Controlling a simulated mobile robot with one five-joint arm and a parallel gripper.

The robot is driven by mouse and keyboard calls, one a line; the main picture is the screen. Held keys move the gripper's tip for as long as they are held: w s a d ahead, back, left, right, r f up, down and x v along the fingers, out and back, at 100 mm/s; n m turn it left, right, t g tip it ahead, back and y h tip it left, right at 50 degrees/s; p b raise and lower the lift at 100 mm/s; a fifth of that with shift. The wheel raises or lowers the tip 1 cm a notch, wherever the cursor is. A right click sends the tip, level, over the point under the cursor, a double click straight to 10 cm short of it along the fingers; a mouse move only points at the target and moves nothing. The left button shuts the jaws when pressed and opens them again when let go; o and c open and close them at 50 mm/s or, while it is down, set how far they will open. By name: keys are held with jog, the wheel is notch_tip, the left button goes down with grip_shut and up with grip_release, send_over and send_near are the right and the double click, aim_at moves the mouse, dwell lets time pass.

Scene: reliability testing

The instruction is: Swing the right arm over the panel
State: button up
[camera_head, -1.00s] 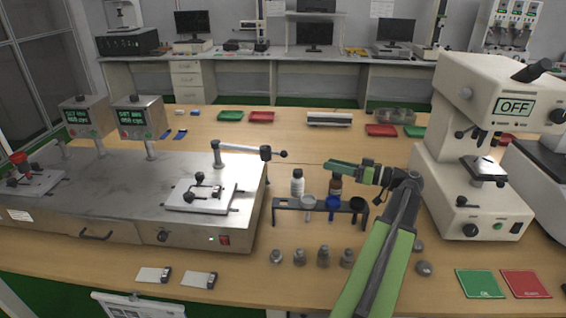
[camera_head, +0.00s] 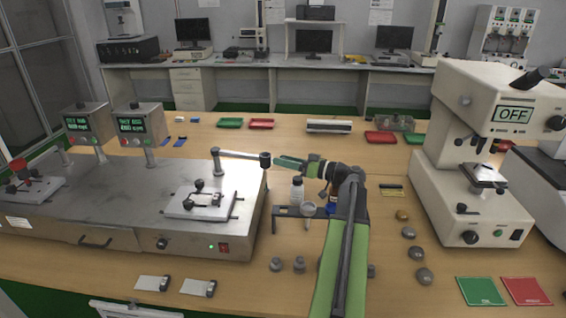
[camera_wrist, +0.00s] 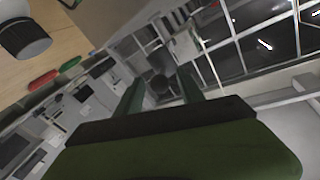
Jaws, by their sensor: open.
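The tester's right arm (camera_head: 240,155) is a grey bar on an upright post. It points right, beyond the panel, to a dark end near the machine's right edge. The panel (camera_head: 192,206) is a white plate with dark clamps on the machine top, in front of the post. My gripper (camera_head: 277,162) is open, just right of the arm's end; whether they touch cannot be told.
A white bottle (camera_head: 297,190) stands in a dark rack (camera_head: 282,211) below my gripper. Grey weights (camera_head: 299,265) stand in front. A microscope-like machine (camera_head: 480,150) is at the right. A second tester arm (camera_head: 40,158) is at the left.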

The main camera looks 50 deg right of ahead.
jog(key=shift+w, duration=0.15)
grip_shut()
dwell(1.3)
